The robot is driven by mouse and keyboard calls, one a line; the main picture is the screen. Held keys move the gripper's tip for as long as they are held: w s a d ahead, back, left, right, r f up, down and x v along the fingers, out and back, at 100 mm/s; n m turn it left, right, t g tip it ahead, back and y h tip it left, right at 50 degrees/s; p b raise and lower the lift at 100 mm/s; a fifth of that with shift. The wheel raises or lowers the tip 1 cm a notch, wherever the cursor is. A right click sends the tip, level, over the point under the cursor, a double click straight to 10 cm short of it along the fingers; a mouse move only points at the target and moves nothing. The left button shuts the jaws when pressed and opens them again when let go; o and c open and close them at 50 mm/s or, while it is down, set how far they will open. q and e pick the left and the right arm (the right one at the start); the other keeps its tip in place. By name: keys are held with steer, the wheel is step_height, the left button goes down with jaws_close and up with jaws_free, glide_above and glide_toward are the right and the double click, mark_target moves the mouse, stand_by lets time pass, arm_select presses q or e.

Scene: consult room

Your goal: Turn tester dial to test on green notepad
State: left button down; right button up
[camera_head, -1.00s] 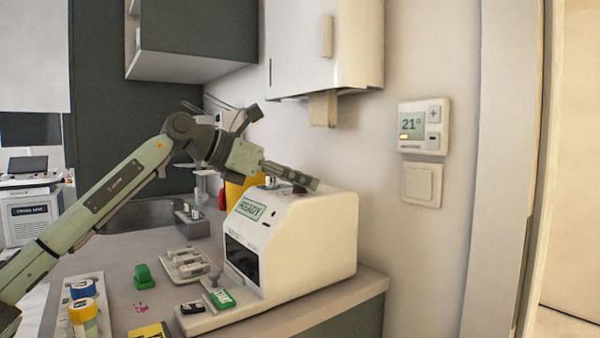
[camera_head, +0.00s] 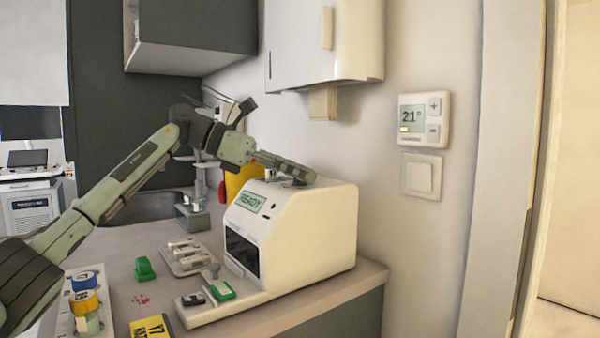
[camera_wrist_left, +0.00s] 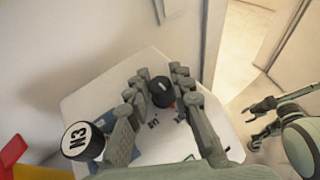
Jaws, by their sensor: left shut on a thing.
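The white tester (camera_head: 315,230) stands on the counter, with READY on its sloped display (camera_head: 252,203). My left gripper (camera_head: 300,176) reaches over its top. In the left wrist view, my left gripper (camera_wrist_left: 157,92) has its fingers on both sides of a black dial (camera_wrist_left: 162,93) and is shut on it. Small dark lettering lies beside the dial, too blurred to read. In the head view the fingers hide the dial. I see no clear green notepad; a small green block (camera_head: 144,269) stands on the counter. My right gripper (camera_wrist_left: 252,126) appears open and empty at the wrist view's right.
A black-sided cap marked N3 (camera_wrist_left: 83,141) stands close to the left fingers. A small green piece (camera_head: 222,291) sits on the tester's front ledge. A grey-white tray (camera_head: 187,262), a yellow card (camera_head: 150,328) and stacked vials (camera_head: 86,300) are left of the tester. A wall thermostat (camera_head: 423,119) hangs at right.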

arm_select(q)
steer(key=c, duration=1.3)
jaws_free()
steer(key=shift+c, duration=0.2)
steer(key=shift+a, duration=0.15)
steer(key=v, duration=1.2)
steer(key=shift+r, duration=0.1)
